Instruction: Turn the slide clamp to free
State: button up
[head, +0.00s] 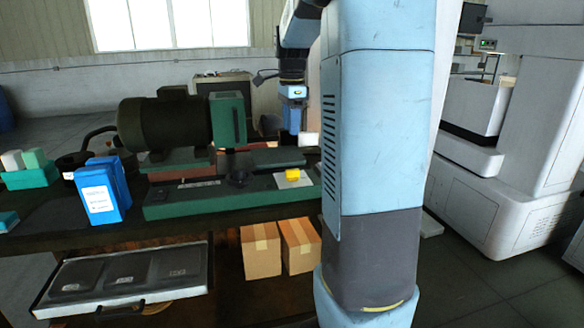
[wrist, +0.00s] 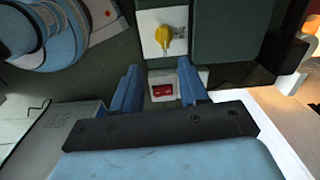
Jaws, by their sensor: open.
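The slide clamp appears as a yellow knob (head: 292,174) on a white plate (head: 302,183) on the green machine bed (head: 215,204). In the wrist view the yellow knob (wrist: 163,34) is at the top centre, with a narrow part pointing toward my gripper. Small dark marks show on the white plate (wrist: 150,20), too small to read. My gripper (wrist: 158,66) is open, its two blue fingers apart. In the head view my gripper (head: 292,118) hangs above the knob, apart from it. A white block with a red patch (wrist: 162,90) shows between the fingers.
A dark motor (head: 165,123) and a green housing (head: 228,120) stand behind the bed. Blue boxes (head: 98,192) stand to the left on the bench. Cardboard boxes (head: 261,251) and a grey drawer (head: 130,275) are below. My arm hides the bench's right end in the head view.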

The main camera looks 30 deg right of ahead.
aim_at(293, 170)
jog(key=shift+m, duration=0.5)
jog(key=f, duration=0.9)
jog(key=w+d+f, duration=0.1)
jog(key=f, duration=0.4)
jog(key=shift+f, duration=0.15)
grip_shut()
